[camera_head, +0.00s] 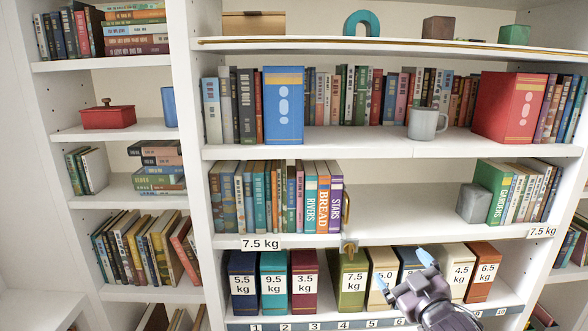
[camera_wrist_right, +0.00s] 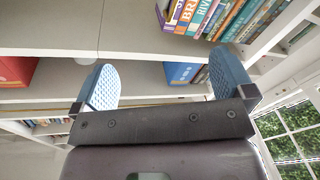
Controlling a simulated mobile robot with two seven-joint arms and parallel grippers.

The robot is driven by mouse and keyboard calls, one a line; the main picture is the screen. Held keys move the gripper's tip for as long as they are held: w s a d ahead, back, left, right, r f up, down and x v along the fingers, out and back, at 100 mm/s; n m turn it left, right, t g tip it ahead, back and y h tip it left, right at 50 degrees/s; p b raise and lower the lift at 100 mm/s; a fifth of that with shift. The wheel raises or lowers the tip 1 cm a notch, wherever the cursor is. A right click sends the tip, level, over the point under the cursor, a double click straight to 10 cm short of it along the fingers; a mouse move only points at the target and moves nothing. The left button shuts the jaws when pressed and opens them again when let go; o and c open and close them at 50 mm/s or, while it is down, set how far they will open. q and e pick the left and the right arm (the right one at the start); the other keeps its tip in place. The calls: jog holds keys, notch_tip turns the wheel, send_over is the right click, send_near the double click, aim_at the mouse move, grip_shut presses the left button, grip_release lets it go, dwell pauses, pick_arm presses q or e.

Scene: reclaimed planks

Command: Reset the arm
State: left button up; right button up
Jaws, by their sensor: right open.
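My right gripper (camera_head: 403,270) is in front of the lower shelf of the bookcase, with its two blue fingertips spread apart. It also shows in the right wrist view (camera_wrist_right: 163,70), with its blue ribbed pads wide apart and nothing between them. In the head view it covers part of the row of weight-labelled books, near the green 7.5 kg book (camera_head: 353,279) and the orange 6.5 kg book (camera_head: 482,271). Whether it touches them cannot be told. My left gripper is not in view.
White shelves hold rows of books, including a large blue book (camera_head: 284,106) and a red book (camera_head: 509,107). A grey mug (camera_head: 426,124) stands between them. A brass latch (camera_head: 349,246) hangs at the middle shelf edge. A grey block (camera_head: 474,203) stands right of that shelf's bare stretch (camera_head: 400,212).

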jog(key=s+d+f+m+g+h, duration=0.2)
jog(key=s+f+m+g, duration=0.1)
jog(key=s+f, duration=1)
jog(key=s+d+f+m+g+h, duration=0.2)
jog(key=s+d+f+m+g, duration=0.1)
jog(key=s+f, duration=1.1)
jog(key=shift+s+f+m, duration=0.15)
jog(key=shift+s+m, duration=0.15)
jog(key=shift+m, duration=0.1)
